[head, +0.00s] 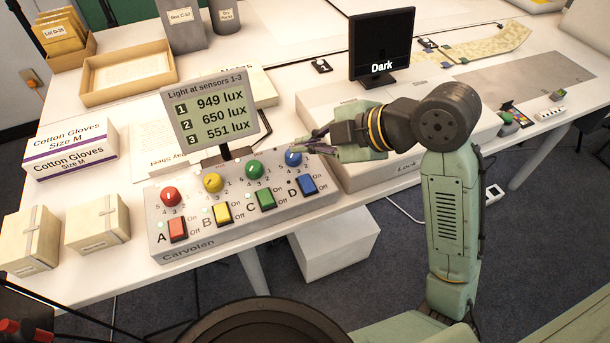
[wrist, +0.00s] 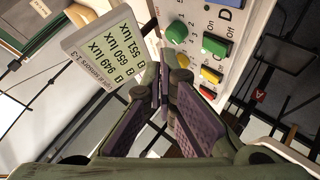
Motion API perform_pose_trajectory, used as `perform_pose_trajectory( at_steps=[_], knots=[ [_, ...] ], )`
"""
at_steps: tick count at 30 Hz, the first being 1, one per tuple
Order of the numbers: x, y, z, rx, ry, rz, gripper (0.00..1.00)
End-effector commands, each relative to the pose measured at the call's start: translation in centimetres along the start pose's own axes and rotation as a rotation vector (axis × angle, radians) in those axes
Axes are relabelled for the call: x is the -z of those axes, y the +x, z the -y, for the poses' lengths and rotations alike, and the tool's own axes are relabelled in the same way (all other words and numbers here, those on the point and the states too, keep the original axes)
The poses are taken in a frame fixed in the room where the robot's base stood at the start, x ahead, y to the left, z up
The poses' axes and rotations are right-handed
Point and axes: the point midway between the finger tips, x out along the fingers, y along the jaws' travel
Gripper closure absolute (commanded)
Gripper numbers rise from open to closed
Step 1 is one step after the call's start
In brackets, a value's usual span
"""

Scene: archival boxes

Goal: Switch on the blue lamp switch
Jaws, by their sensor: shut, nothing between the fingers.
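The blue lamp switch (head: 307,184) is a rocker marked D at the right end of the grey control box (head: 180,252). On and Off are printed beside it; I cannot tell its tilt surely. The small spot beside it looks dark. The blue knob (head: 293,157) stands behind it. My gripper (head: 310,142) is shut and empty, above the back right of the box near the blue knob, apart from the switch. In the wrist view, the fingertips (wrist: 168,76) point towards the box; the blue switch (wrist: 228,3) is cut by the top edge.
Red (head: 178,229), yellow (head: 221,214) and green (head: 265,199) switches sit left of the blue one. A display (head: 212,111) reads 949, 650 and 551 lux. A screen (head: 381,46) reads Dark. A pale box (head: 385,172) stands right of the control box.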

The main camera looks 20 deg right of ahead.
Motion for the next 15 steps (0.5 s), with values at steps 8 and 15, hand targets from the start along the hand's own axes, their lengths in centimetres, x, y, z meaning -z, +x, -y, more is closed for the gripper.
perform_pose_trajectory(
  at_steps=[8,15],
  knots=[
    [-2.1,2.8,2.2,0.0,0.003,0.001,1.0],
    [-3.7,5.1,3.8,-0.001,0.0,-0.001,1.0]
  ],
)
